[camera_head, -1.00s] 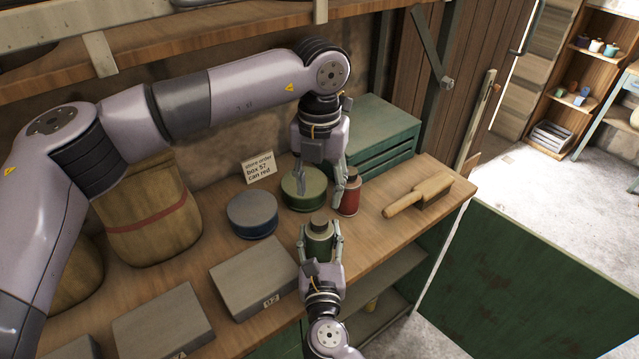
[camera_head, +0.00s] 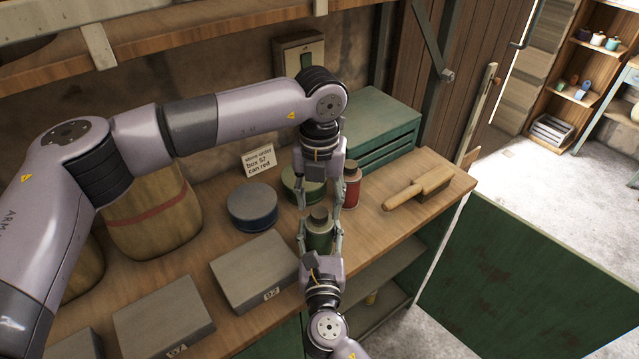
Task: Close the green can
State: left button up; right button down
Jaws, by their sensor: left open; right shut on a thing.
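The green can (camera_head: 319,239) stands upright at the front edge of the bench, with a dark cap (camera_head: 319,214) on its top. I cannot tell whether the cap is tight. My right gripper (camera_head: 319,230) comes from the front and is shut on the can's body. My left gripper (camera_head: 320,204) reaches down from above and behind. It is open, with its fingers on either side of the can's top, and I cannot see whether they touch the cap.
A red can (camera_head: 352,190) stands just behind and right of the grippers. A round green tin (camera_head: 290,182) is partly hidden behind my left gripper.

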pick_arm(q)
jog(key=shift+f, duration=1.25)
jog(key=shift+c, duration=0.3)
grip_shut()
